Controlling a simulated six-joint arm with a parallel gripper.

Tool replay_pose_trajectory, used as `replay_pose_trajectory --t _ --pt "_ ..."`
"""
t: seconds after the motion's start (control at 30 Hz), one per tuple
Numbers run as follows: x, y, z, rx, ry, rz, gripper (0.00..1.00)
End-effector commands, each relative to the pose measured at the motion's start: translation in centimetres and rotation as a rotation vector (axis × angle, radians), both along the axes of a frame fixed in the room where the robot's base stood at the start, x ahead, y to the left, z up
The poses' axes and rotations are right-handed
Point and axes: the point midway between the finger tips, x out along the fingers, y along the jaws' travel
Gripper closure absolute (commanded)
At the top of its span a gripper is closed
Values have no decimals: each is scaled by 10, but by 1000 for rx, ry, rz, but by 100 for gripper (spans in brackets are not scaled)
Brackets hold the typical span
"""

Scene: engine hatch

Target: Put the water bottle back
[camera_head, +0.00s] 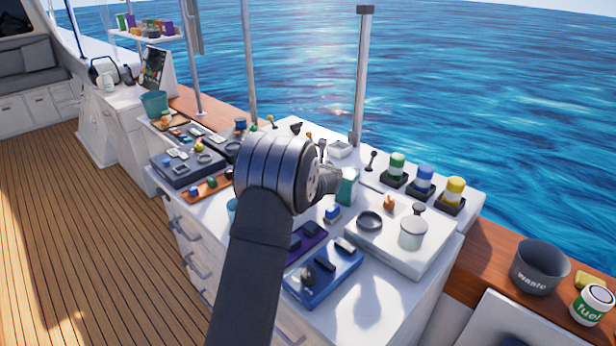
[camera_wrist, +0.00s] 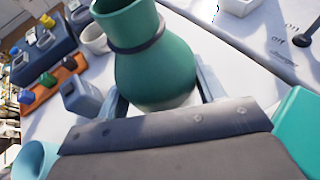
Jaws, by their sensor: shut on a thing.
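A green bottle with a rounded body, a dark band around its neck and an open top (camera_wrist: 155,75) fills the upper middle of the wrist view. I take it to be the water bottle. My gripper (camera_wrist: 162,92) is shut on its body, with one pale finger on each side. The bottle's lower part is hidden behind my gripper's dark housing, so I cannot tell whether it touches the white counter (camera_head: 377,301). In the head view my arm hides the bottle and my gripper's fingers.
A teal box (camera_wrist: 300,125) stands close at the right, and a light-blue cup (camera_wrist: 35,160) at the lower left. A grey-blue block (camera_wrist: 82,98) and a white cup (camera_wrist: 94,40) are left of the bottle. Trays crowd the counter. A grey waste bin (camera_head: 537,268) stands at right.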

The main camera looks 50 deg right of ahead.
Motion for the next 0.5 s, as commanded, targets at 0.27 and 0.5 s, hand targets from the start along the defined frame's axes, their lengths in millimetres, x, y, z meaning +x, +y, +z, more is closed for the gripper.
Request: replay_pose_trajectory --t 0.27,0.5 --pt "0 0 -29 1 1 -1 70" --pt "0 0 -29 0 0 0 70"
